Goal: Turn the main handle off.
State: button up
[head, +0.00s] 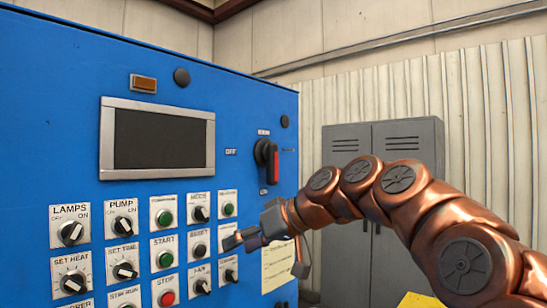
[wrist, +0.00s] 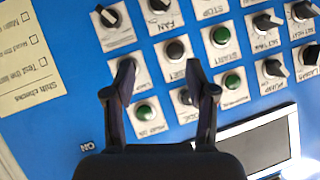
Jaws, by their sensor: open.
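The main handle (head: 268,155) is a black rotary switch with a red grip on the blue cabinet's front, in the head view. Its grip stands roughly upright, and an OFF label (head: 230,152) lies to its left. The handle does not show in the wrist view. My gripper (head: 265,255) is below the handle in the head view, in front of the lower right buttons. In the wrist view my gripper (wrist: 164,75) is open, its two dark fingers apart with nothing held between them. An ON label (wrist: 85,146) shows beside my gripper.
The blue panel (head: 60,120) carries a dark screen (head: 158,138) and several knobs and buttons close to my fingers, such as a green button (wrist: 144,112). A paper checklist (head: 279,265) is fixed to the lower right. Grey lockers (head: 385,145) stand behind my arm.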

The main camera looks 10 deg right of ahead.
jog(key=w+d+r+t+y, duration=0.1)
jog(key=w+d+r+t, duration=0.15)
jog(key=r, duration=0.25)
jog(key=w+d+r+t, duration=0.1)
jog(key=w+d+r, duration=0.2)
jog(key=r, duration=0.1)
jog(key=n+t, duration=0.1)
jog(key=t, duration=0.2)
send_near(277, 157)
jog(key=x, duration=0.4)
jog(key=shift+p+x, duration=2)
jog(key=shift+x, duration=1.65)
jog(key=shift+s, duration=0.1)
jog(key=shift+c, duration=0.3)
grip_shut()
